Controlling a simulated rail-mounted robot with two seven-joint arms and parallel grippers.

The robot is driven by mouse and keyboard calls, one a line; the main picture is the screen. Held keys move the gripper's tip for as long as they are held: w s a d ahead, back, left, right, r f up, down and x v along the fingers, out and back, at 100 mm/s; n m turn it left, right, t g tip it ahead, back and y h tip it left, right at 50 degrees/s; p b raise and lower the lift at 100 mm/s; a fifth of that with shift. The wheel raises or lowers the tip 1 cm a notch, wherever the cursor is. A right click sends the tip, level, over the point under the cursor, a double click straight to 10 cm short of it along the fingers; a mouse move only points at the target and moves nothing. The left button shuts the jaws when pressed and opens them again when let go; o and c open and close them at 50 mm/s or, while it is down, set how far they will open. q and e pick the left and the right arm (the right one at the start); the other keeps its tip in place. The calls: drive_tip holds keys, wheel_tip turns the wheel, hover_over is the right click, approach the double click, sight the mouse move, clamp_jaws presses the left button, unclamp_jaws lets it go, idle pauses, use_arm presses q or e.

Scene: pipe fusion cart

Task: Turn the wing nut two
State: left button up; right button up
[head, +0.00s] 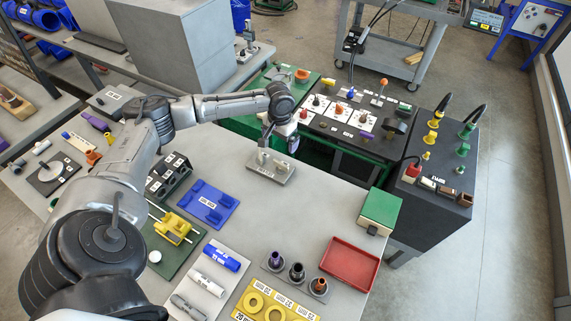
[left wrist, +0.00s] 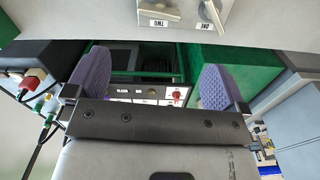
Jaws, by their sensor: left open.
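A small grey plate (head: 266,175) with two upright wing nuts lies near the table's far edge. Wing nut two (head: 281,165) appears to be the right one in the head view, and wing nut one (head: 262,157) the left one. In the left wrist view, wing nut two (left wrist: 158,10) and wing nut one (left wrist: 212,14) show at the top edge, partly cut off, with upside-down labels TWO and ONE. My left gripper (head: 280,145) is open and empty, just behind and above the plate. Its purple pads (left wrist: 160,88) stand wide apart. My right gripper is not in view.
Behind the plate stands a control panel (head: 352,119) with knobs and levers. A dark box (head: 440,175) with coloured plugs is at the right. A blue tray (head: 208,204), a red tray (head: 349,264) and a green box (head: 380,209) stand on the table. The table right of the plate is clear.

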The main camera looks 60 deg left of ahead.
sight(281, 163)
use_arm(q)
wheel_tip(281, 163, down, 13)
drive_tip(key=shift+f+b, duration=0.15)
drive_tip(key=shift+b, duration=0.4)
drive_tip(key=shift+c, duration=0.3)
drive_tip(key=c, duration=0.9)
drive_tip(key=shift+o, duration=0.2)
drive_tip(key=shift+m+p, duration=0.8)
drive_tip(key=shift+m, duration=0.1)
drive_tip(key=shift+m+p, duration=0.45)
drive_tip(key=shift+m, duration=0.25)
drive_tip(key=shift+m+p, duration=0.5)
drive_tip(key=shift+m, duration=0.6)
drive_tip(key=shift+m+p, duration=0.3)
drive_tip(key=shift+m, duration=0.8)
